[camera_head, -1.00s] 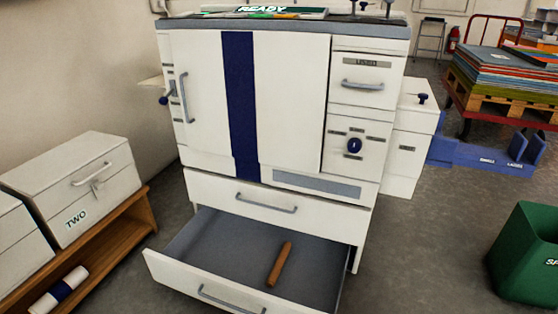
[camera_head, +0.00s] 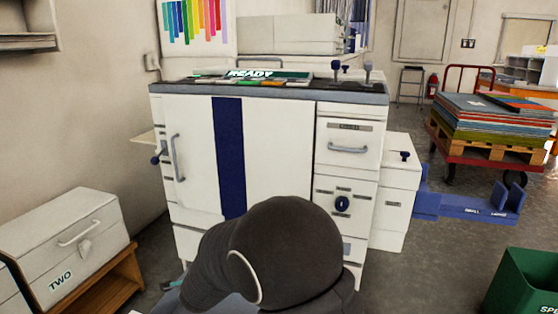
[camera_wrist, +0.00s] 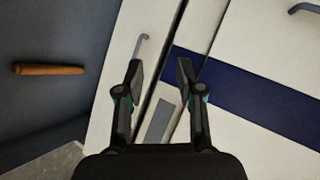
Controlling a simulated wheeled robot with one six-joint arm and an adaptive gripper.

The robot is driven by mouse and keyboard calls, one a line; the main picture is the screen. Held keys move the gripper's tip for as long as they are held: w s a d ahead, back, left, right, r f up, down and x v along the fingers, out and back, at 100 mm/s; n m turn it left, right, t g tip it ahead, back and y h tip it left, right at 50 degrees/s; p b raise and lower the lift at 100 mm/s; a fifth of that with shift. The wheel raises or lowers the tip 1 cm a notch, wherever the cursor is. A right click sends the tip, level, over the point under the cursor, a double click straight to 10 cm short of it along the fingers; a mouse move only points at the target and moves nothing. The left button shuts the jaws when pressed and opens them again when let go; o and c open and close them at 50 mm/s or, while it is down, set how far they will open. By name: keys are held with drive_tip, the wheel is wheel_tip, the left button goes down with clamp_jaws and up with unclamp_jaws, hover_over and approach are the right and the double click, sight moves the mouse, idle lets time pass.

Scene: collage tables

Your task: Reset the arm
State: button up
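My gripper (camera_wrist: 160,82) shows in the wrist view with its two fingers apart and nothing between them. It is in front of the white cabinet machine (camera_head: 270,150), whose white fronts and dark blue stripe (camera_wrist: 240,85) lie beyond the fingers. In the wrist view an open drawer with a dark grey inside (camera_wrist: 45,105) is at the left. A brown stick-like piece (camera_wrist: 48,69) lies in it.
A white box marked TWO (camera_head: 65,245) sits on a wooden shelf (camera_head: 110,285) at the left. A green bin (camera_head: 525,280) is at lower right. A red cart (camera_head: 490,150) with stacked sheets stands behind it. Grey floor is clear between the machine and bin.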

drive_tip(key=s+d+r+n+g+y+p, duration=0.1)
drive_tip(key=s+d+r+n, duration=0.3)
drive_tip(key=d+r, duration=0.4)
drive_tip(key=s+d+r+n+g+y+p, duration=0.1)
drive_tip(key=s+d+r+n+g, duration=0.2)
drive_tip(key=d+r, duration=0.55)
drive_tip(key=s+d+r+n+g+h+p, duration=0.1)
drive_tip(key=s+d+n+h, duration=0.1)
drive_tip(key=s+d, duration=0.8)
drive_tip(key=s+d+r+n+g+h+p, duration=0.1)
drive_tip(key=s+d+n, duration=0.3)
drive_tip(key=s+d, duration=0.6)
drive_tip(key=s+r+h, duration=0.1)
drive_tip(key=s, duration=0.4)
drive_tip(key=shift+s+r+n+h+p, duration=0.15)
drive_tip(key=shift+s+n+h+p, duration=0.15)
drive_tip(key=shift+s+h+p, duration=0.1)
